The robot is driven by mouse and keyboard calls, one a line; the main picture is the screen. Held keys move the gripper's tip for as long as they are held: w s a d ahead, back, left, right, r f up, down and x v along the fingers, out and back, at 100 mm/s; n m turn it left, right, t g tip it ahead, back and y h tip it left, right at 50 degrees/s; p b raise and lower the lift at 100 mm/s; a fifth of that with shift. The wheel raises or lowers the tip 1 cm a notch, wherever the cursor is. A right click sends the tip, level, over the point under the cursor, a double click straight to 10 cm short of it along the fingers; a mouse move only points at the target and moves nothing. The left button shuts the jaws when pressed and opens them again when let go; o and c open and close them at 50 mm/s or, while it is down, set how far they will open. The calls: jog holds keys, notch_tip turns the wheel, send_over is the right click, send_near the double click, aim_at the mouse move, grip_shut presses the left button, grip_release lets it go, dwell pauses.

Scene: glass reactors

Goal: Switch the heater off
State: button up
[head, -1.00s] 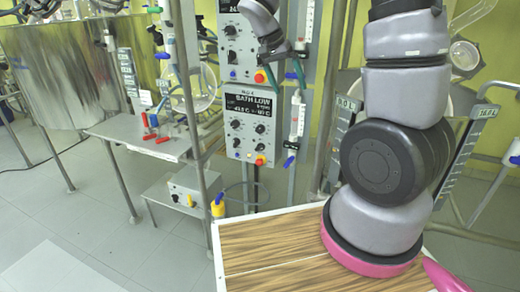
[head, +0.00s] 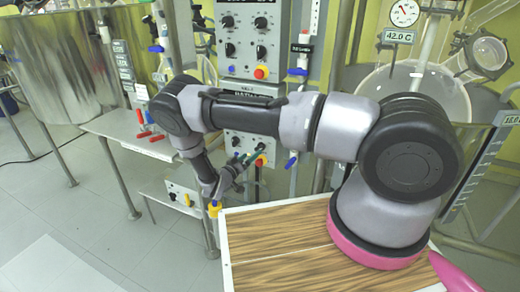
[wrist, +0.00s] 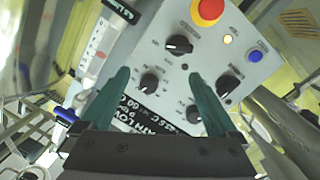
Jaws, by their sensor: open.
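A grey control box (head: 232,140) with a dark display, black knobs and buttons is partly hidden behind my arm in the head view. The wrist view shows its face (wrist: 160,62) upside down, with "BATH LOW" on the display (wrist: 150,118). On it are a red button on a yellow ring (wrist: 209,11), a lit yellowish lamp (wrist: 228,39), a blue button (wrist: 255,56) and several black knobs (wrist: 179,45). My gripper (wrist: 159,76) is open and empty, its green fingers facing the panel. Contact cannot be told. In the head view my gripper (head: 248,157) is in front of the box's lower part.
A similar control box (head: 246,40) is mounted above. A smaller box (head: 182,193) sits on a low shelf. A metal shelf with red-handled valves (head: 144,135), a steel vessel (head: 70,60) and a glass vessel (head: 410,80) stand around. A wooden top (head: 275,240) lies in front.

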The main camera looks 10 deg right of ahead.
aim_at(260, 148)
jog(key=w+d+f+t, duration=0.1)
jog(key=w+d, duration=0.1)
jog(key=w, duration=0.2)
jog(key=w+d+f+n+y, duration=0.1)
jog(key=w+d+f, duration=0.1)
jog(key=w+d, duration=0.1)
jog(key=shift+w+d+f+t, duration=0.25)
jog(key=shift+w+t, duration=0.15)
jog(key=shift+w, duration=0.45)
jog(key=c, duration=1.4)
